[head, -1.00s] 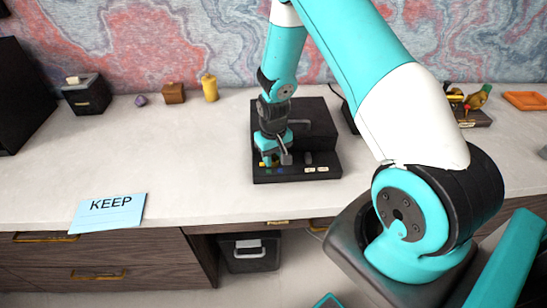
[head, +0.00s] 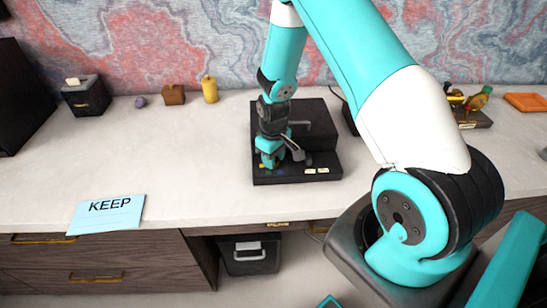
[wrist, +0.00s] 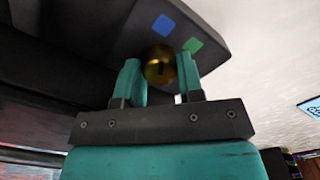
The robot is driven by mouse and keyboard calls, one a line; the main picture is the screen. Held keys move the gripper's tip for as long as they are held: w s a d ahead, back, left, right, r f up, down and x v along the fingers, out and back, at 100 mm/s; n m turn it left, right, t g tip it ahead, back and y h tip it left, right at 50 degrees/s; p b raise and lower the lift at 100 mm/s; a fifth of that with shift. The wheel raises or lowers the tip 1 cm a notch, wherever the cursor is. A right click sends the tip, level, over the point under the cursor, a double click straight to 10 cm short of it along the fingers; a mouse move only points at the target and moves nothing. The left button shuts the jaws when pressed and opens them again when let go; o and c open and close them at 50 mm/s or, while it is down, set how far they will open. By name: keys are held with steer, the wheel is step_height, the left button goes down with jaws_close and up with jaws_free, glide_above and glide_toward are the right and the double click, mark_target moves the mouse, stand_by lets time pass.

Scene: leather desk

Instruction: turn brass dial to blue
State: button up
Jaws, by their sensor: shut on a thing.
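The brass dial (wrist: 160,57) sits on the dark panel of the black box (head: 325,162). In the wrist view it lies between the two teal fingers of my gripper (wrist: 159,72), which is shut on it. A blue square (wrist: 163,25) and a green square (wrist: 193,45) are on the panel beside the dial. A dark mark shows on the dial's face, but I cannot tell which colour it points at. In the head view my gripper (head: 270,160) is down at the box's front left and hides the dial.
A blue KEEP card (head: 108,213) lies at the desk's front left. A yellow pepper-mill-like object (head: 210,89), a brown block (head: 173,94) and a small black box (head: 86,94) stand at the back left. An orange tray (head: 526,101) is far right. The left desk middle is clear.

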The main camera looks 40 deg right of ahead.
steer(key=o, duration=0.9)
steer(key=shift+r, duration=0.1)
step_height(320, 180, up, 17)
steer(key=shift+r+b, duration=0.15)
steer(key=shift+b, duration=0.5)
steer(key=s+a+r+n+y, duration=0.1)
steer(key=s+a+r, duration=0.3)
steer(key=a, duration=0.3)
steer(key=s+a+r+n+y, duration=0.1)
steer(key=s+a+r, duration=0.35)
steer(key=a, duration=0.35)
steer(key=s+a+r+n, duration=0.1)
steer(key=s+a, duration=0.1)
steer(key=s, duration=0.2)
steer(key=s+a+r+y, duration=0.1)
steer(key=s+a, duration=0.2)
steer(key=s, duration=0.2)
steer(key=s+a+r+n+y, duration=0.1)
steer(key=s+a, duration=0.1)
steer(key=s, duration=0.2)
steer(key=shift+s+a+r+n, duration=0.2)
steer(key=shift+s+a+n, duration=0.05)
steer(key=shift+s+n, duration=0.1)
